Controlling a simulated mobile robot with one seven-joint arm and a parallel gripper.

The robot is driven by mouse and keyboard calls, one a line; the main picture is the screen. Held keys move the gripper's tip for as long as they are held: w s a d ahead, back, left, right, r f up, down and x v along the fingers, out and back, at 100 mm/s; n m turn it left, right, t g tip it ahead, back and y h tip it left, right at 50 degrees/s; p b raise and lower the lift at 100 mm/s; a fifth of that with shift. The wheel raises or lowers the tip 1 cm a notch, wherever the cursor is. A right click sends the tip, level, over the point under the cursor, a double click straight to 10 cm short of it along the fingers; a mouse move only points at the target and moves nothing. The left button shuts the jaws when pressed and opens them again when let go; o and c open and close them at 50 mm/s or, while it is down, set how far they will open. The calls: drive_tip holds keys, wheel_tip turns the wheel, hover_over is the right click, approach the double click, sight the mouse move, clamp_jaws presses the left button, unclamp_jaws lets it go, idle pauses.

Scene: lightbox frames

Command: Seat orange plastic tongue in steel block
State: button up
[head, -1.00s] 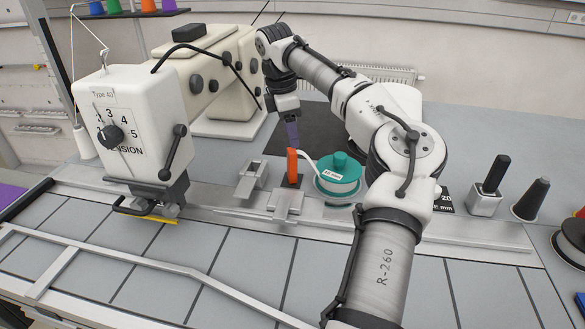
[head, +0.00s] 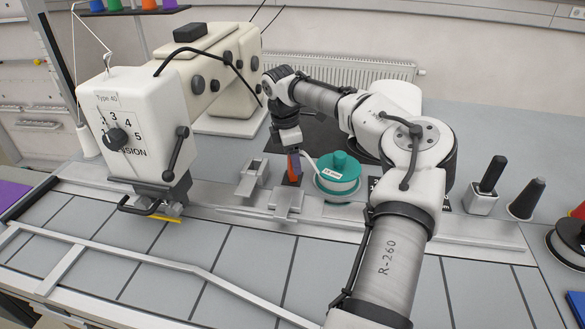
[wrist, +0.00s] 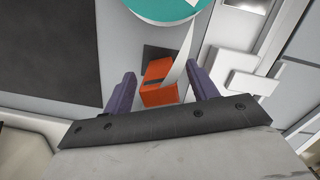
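The orange plastic tongue (head: 292,172) stands on the bench beside the teal reel, with a white tape leading from it to the reel. My gripper (head: 294,160) is lowered over it. In the wrist view the orange piece (wrist: 158,94) sits between my two purple fingers, with a visible gap on each side, so the gripper is open around it. Two low steel pieces stand to its left (head: 253,178) and in front (head: 287,204); I cannot tell which is the task's steel block. Part of the orange piece is hidden by my fingers in the head view.
The teal reel (head: 338,178) stands close to the right of my gripper. The sewing machine (head: 137,120) is to the left. A dark mat (head: 318,134) lies behind. A metal block with a black handle (head: 483,198) and a dark cone (head: 527,199) stand at right.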

drive_tip(key=c, duration=1.1)
drive_tip(key=shift+o, duration=0.2)
drive_tip(key=shift+r, duration=0.15)
